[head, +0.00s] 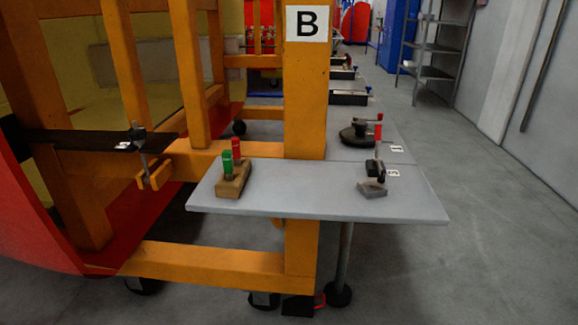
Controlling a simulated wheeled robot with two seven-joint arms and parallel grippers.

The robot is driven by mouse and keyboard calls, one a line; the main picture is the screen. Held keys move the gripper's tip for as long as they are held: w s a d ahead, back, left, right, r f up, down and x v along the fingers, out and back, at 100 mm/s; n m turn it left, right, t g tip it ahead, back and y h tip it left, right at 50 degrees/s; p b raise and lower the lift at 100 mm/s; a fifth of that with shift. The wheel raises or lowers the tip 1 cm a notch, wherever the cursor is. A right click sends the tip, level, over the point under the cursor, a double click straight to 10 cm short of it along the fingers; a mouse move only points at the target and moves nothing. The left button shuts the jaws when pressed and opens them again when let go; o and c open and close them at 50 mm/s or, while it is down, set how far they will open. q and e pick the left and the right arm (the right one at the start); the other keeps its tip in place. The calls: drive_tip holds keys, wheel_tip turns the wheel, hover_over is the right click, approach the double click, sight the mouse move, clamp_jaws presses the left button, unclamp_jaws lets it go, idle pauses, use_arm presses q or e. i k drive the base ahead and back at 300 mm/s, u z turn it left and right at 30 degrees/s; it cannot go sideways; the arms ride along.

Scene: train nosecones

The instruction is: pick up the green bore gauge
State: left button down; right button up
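The green bore gauge (227,163) stands upright in a small wooden block (234,184) near the left end of the grey table (300,192). A similar red gauge (236,148) stands in the same block, just behind and to the right of the green one. The lower ends of both gauges are hidden in the block. Neither of my grippers is in view.
An orange post (306,100) with a "B" sign rises behind the table. A grey block with a red-handled tool (374,175) stands at the table's right. A dark round fixture (358,134) lies farther back. The middle of the table and the floor at right are clear.

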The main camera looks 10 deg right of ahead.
sight(226, 155)
drive_tip(key=z, duration=0.6)
drive_tip(key=i, duration=0.75)
drive_tip(key=u, duration=1.7)
